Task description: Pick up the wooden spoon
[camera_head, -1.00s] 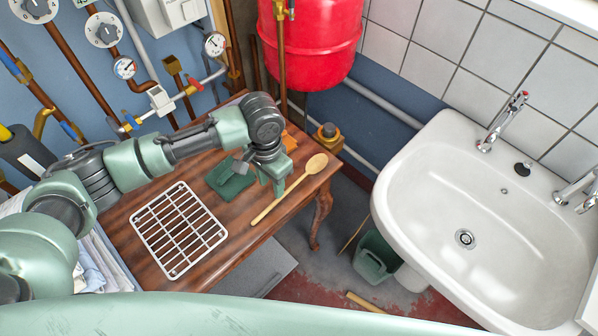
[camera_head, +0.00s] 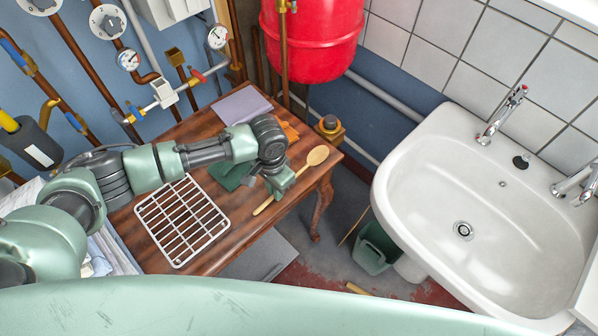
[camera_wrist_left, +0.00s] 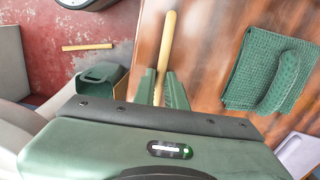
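The wooden spoon (camera_head: 316,157) lies on the brown wooden table (camera_head: 150,250) near its right edge. Its bowl points to the back right, and its handle runs to the front left. My left gripper (camera_head: 278,192) is over the handle and hides its middle in the head view. In the left wrist view, the handle (camera_wrist_left: 168,38) runs between the two green fingers of my left gripper (camera_wrist_left: 160,88). The fingers are apart, one on each side of the handle. I cannot tell whether they touch it. My right gripper is not in view.
A white wire rack (camera_head: 180,222) lies left of the spoon. A dark green cloth (camera_wrist_left: 268,70) lies close beside it, and a purple-grey cloth (camera_head: 240,105) is at the back. A white sink (camera_head: 480,200) and a green bucket (camera_head: 373,250) are to the right.

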